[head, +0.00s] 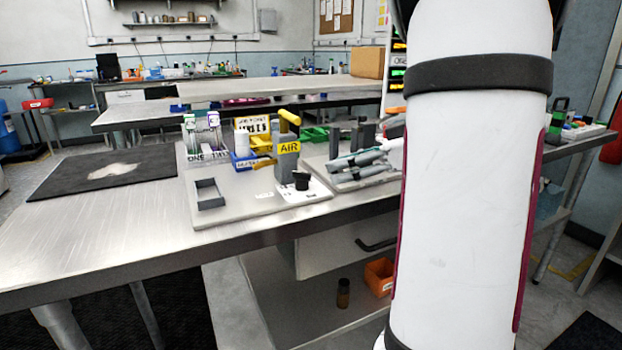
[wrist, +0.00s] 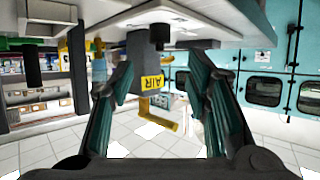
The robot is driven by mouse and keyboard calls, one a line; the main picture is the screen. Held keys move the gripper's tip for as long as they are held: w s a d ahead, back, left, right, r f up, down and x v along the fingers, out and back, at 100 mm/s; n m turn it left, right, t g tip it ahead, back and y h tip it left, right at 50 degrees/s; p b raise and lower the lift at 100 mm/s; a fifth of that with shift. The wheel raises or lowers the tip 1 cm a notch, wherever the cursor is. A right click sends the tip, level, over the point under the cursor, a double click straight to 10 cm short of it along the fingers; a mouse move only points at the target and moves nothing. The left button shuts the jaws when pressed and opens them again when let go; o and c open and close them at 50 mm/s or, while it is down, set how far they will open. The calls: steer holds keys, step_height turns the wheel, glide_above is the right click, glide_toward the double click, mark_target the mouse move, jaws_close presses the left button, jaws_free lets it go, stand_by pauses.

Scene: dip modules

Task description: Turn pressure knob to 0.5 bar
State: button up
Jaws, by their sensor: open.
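The pressure knob (head: 301,181) is a small black knob on a white dial plate (head: 300,192), in front of the grey air unit (head: 279,165) with its yellow AIR label and yellow lever (head: 290,117). In the upside-down wrist view, the dark knob (wrist: 160,35) shows near the top, by the grey unit (wrist: 140,52) with the AIR label (wrist: 152,82). My gripper (wrist: 160,66) is open, its two fingers apart with the unit seen between them and nothing held. The dial's markings are too small to read.
A grey open tray (head: 209,196) sits on the board left of the unit. The table's front left (head: 110,230) is clear.

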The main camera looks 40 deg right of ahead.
mark_target(310, 174)
steer(key=b+x, duration=0.2)
steer(key=x, duration=0.5)
steer(key=shift+w+a, duration=0.15)
steer(key=shift+w, duration=0.15)
jaws_close()
